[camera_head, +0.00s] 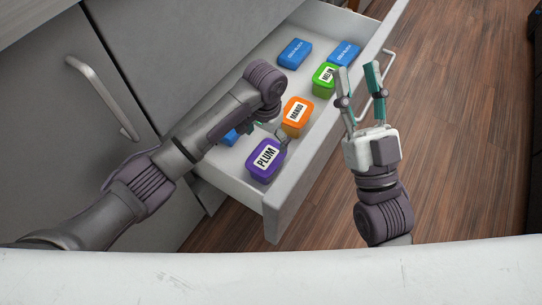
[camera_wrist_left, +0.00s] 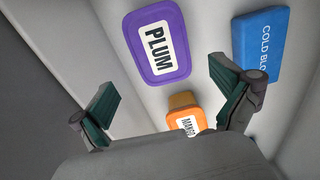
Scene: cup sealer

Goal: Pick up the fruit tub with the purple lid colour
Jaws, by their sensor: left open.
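The purple-lidded tub labelled PLUM (camera_head: 265,159) sits at the near end of the open drawer. In the left wrist view the purple tub (camera_wrist_left: 157,42) lies beyond the fingertips, toward the top, and is not between them. My left gripper (camera_wrist_left: 168,95) is open and empty over the drawer. My right gripper (camera_head: 358,78) is open and empty, held up at the right near the drawer front.
An orange MANGO tub (camera_head: 296,117) and a green MELON tub (camera_head: 323,79) stand farther along the drawer (camera_head: 277,204). Blue cold blocks (camera_head: 294,53) (camera_head: 343,54) lie at the far end, and another (camera_head: 230,138) is partly hidden by my left arm. Drawer walls surround them.

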